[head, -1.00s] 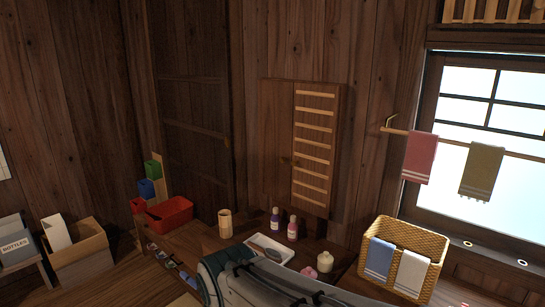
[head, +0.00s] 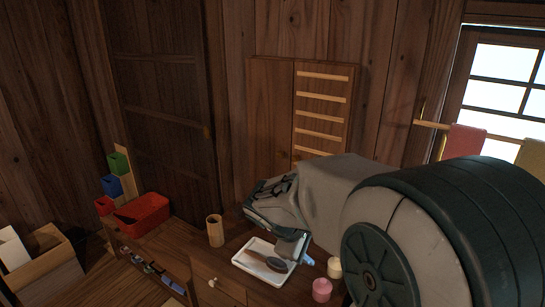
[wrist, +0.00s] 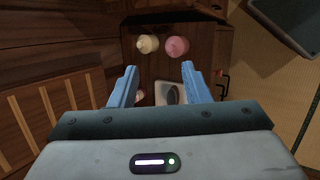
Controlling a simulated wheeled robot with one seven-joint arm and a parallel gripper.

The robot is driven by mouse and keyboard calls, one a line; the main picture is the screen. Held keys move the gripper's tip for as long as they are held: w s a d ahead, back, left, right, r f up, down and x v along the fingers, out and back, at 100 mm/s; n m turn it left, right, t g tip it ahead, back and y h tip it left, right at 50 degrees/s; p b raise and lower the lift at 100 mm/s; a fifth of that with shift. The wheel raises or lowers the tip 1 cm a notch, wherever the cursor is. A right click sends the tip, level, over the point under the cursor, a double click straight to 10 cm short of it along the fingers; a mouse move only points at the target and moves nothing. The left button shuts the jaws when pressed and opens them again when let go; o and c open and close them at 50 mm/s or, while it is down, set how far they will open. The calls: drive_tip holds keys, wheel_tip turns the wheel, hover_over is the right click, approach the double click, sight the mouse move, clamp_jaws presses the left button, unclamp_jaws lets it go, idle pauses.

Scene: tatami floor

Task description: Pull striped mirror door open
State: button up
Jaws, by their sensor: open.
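The striped door (head: 322,105) is the right door of a wooden wall cabinet, with pale horizontal slats across it. It looks closed, flush beside the plain left door (head: 268,110). My arm hides its lower part and the knobs in the head view. In the wrist view, the slats of the striped door (wrist: 35,118) show at the left, off to the side of my gripper (wrist: 159,70). My gripper's blue fingers are apart with nothing between them. They hang over the counter, apart from the door.
Below the cabinet, the counter (head: 235,245) holds a white tray (head: 240,262) with a dark brush, a wooden cup (head: 215,230), a pink jar (head: 321,290) and a cream jar (head: 334,267). A red bin (head: 142,215) stands left. Towels hang at the right window.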

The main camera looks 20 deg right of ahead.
drive_tip(key=w+d+r+n+t+h, duration=0.1)
drive_tip(key=w+d+n+h, duration=0.25)
drive_tip(key=w, duration=0.35)
drive_tip(key=n+t+h+p, duration=0.2)
drive_tip(key=n+t+h, duration=0.2)
drive_tip(key=n+t, duration=0.8)
approach(294, 159)
drive_tip(key=w+d+n+g+p, duration=0.1)
drive_tip(key=w+d, duration=0.1)
drive_tip(key=w+d+r+g+p, duration=0.1)
drive_tip(key=w+d, duration=0.1)
drive_tip(key=w+d+r+n+g+p, duration=0.1)
drive_tip(key=w+d, duration=0.1)
drive_tip(key=shift+w+d+n, duration=0.2)
drive_tip(key=shift+n, duration=0.15)
clamp_jaws()
drive_tip(key=shift+a, duration=0.15)
